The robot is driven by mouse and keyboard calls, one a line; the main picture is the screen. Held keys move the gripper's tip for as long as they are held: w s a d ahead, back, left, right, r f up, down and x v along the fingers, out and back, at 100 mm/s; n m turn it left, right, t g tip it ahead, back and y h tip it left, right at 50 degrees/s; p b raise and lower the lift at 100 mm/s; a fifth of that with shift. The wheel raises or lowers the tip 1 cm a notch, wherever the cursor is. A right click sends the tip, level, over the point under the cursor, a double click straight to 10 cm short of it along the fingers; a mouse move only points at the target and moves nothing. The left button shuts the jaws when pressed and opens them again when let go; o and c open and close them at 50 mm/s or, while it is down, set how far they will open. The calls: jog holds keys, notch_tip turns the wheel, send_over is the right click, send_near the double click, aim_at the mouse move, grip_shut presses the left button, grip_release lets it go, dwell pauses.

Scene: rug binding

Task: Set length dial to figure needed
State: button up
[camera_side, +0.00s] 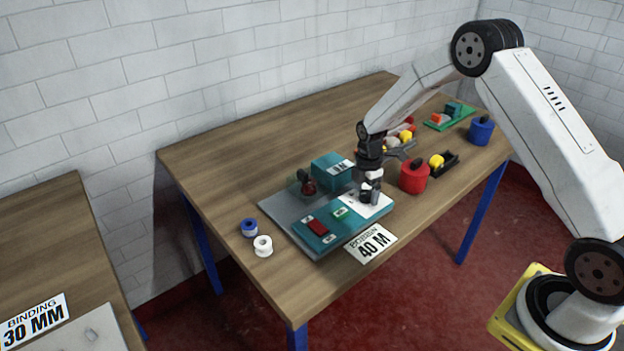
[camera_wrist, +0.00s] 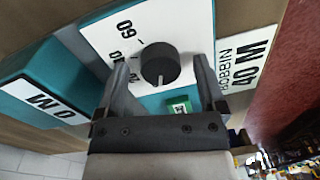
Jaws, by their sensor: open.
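The length dial (camera_wrist: 160,64) is a round black knob on a white face plate (camera_wrist: 194,22), seen in the wrist view. A short white mark on the knob points toward the bottom of the picture. The figure 60 (camera_wrist: 125,29) shows at its upper left; other figures at its left are partly covered by a finger. My gripper (camera_wrist: 162,68) is open, with one finger on each side of the knob; I cannot tell whether they touch it. In the side view my gripper (camera_side: 371,196) points down over the teal machine (camera_side: 310,246) and hides the knob. A card (camera_side: 372,243) reads BOBBIN 40 M.
The machine has a red switch (camera_side: 317,227), a green button (camera_side: 340,212) and a raised teal box (camera_side: 330,170). A red canister (camera_side: 414,178) stands close right of my gripper. Blue (camera_side: 249,228) and white (camera_side: 263,246) rolls lie left. Another card (camera_side: 34,321) reads BINDING 30 MM.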

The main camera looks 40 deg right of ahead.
grip_shut()
jog(key=shift+m, duration=0.4)
jog(key=m, duration=0.8)
jog(key=shift+m, duration=0.3)
jog(key=m, duration=0.4)
jog(key=shift+m+t, duration=0.3)
jog(key=shift+m, duration=1.9)
